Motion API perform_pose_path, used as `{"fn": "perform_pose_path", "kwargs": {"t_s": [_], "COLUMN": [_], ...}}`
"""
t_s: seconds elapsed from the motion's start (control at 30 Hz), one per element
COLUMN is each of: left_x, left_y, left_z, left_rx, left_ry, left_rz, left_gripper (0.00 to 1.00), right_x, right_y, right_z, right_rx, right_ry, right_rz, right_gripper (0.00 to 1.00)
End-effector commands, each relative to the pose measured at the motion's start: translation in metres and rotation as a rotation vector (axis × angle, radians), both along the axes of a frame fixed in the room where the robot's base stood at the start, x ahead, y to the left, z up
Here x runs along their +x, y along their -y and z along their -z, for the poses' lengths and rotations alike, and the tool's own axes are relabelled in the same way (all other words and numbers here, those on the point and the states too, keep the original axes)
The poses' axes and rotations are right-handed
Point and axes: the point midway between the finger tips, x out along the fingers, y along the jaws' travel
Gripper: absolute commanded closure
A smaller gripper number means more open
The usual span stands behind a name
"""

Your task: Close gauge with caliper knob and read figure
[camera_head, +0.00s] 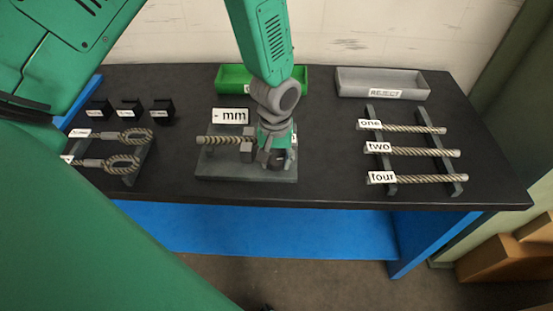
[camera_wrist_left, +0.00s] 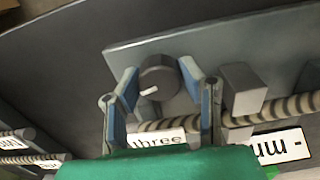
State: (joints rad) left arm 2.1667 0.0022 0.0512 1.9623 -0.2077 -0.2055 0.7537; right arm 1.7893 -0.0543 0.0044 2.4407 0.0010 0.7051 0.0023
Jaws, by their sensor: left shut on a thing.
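The gauge's grey base plate (camera_head: 225,177) lies in the middle of the dark table. A rope piece (camera_head: 212,140) rests across it beside a grey jaw block (camera_head: 247,147). In the left wrist view the rope (camera_wrist_left: 285,107) carries a tag (camera_wrist_left: 158,139) reading "three". The sign (camera_head: 231,116) behind the gauge shows "- mm", with no figure. My left gripper (camera_head: 271,160) reaches down over the gauge's right part. In the left wrist view its blue-padded fingers are closed around the round grey caliper knob (camera_wrist_left: 159,77), which has a white mark. My right gripper is not in view.
A rack (camera_head: 455,175) with ropes tagged "one", "two" and "four" stands right. Looped ropes (camera_head: 125,138) on a stand and several small black blocks (camera_head: 130,111) are at left. A green tray (camera_head: 232,77) and a grey "REJECT" tray (camera_head: 383,80) stand at the back.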

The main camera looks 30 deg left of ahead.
Motion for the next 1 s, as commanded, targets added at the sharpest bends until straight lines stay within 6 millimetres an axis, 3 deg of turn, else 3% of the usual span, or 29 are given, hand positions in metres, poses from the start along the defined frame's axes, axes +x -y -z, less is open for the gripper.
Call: {"fn": "perform_pose_path", "kwargs": {"t_s": [1.0], "left_x": [0.001], "left_y": [0.0], "left_z": [-0.002], "left_rx": [0.002], "left_ry": [0.002], "left_rz": [0.687], "left_gripper": [0.95], "right_x": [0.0], "right_y": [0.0], "right_z": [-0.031], "right_rx": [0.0], "right_ry": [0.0], "right_rz": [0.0], "right_gripper": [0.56]}}
